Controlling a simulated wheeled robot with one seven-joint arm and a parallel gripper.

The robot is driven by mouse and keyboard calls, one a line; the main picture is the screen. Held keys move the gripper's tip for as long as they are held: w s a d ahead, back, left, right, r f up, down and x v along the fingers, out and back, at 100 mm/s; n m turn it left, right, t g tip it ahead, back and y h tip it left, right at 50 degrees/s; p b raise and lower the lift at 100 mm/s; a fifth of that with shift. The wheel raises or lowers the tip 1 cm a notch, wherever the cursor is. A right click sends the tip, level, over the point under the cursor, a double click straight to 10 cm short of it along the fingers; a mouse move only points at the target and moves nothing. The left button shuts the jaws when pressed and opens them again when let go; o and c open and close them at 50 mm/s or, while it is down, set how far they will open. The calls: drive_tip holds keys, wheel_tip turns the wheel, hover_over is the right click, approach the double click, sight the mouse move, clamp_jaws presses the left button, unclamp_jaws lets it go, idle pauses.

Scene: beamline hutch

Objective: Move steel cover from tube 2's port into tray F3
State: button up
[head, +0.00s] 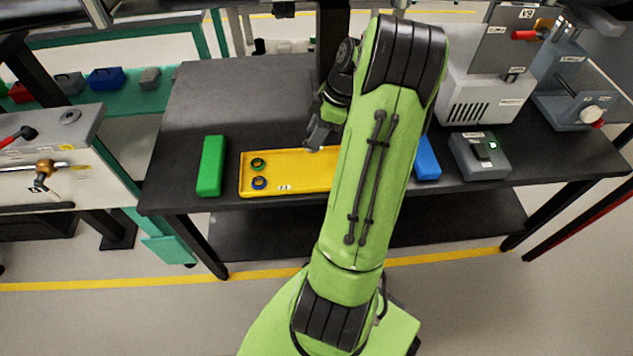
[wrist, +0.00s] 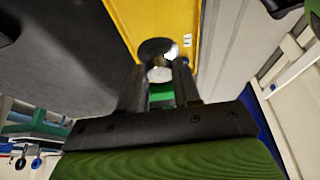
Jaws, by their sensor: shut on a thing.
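My gripper (wrist: 160,72) is shut on a round, shiny steel cover (wrist: 155,48), which shows between and beyond the fingertips in the wrist view. In the head view my gripper (head: 318,133) is over the back edge of the yellow tray (head: 290,184), and my arm hides part of the tray. The cover cannot be made out there. The yellow tray (wrist: 125,14) lies beyond the cover in the wrist view. Its small white label is too small to read for certain. A green ring and a blue ring lie in the tray's left end. I cannot pick out tube 2's port.
A green block (head: 211,166) stands left of the tray and a blue block (head: 427,158) right of it. A grey switch box (head: 480,157) and a vented machine (head: 487,100) stand at the right. The dark table (head: 225,90) is clear at the back left.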

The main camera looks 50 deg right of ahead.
drive_tip(key=shift+s+d+f, duration=0.2)
drive_tip(key=shift+s, duration=0.15)
wheel_tip(320, 180, down, 9)
drive_tip(key=b, duration=0.3)
drive_tip(key=shift+f+b, duration=0.15)
drive_tip(key=shift+b, duration=0.15)
drive_tip(key=shift+f, duration=0.2)
drive_tip(key=o, duration=1.1)
drive_tip(key=shift+r, duration=0.1)
